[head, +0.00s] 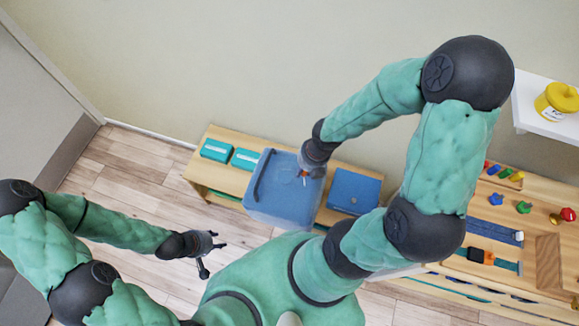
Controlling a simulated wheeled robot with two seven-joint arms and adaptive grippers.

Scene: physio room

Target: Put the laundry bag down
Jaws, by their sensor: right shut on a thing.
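The laundry bag (283,205) is a blue, box-shaped bag with a dark strap along its left side. It shows at the middle of the head view, in front of or over the low wooden bench. I cannot tell whether it hangs clear or rests on something. My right gripper (305,178) reaches down from above and is shut on the bag at its upper right; its fingertips are mostly hidden. My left gripper (212,257) is open and empty, over the floor to the lower left of the bag.
The low wooden bench (208,178) carries teal boxes (216,150) on its left and a blue flat box (353,191) right of the bag. A wooden table (500,213) with small coloured items stands at right. A wall shelf (530,119) holds a yellow jar (557,101). Wooden floor (130,180) is clear at left.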

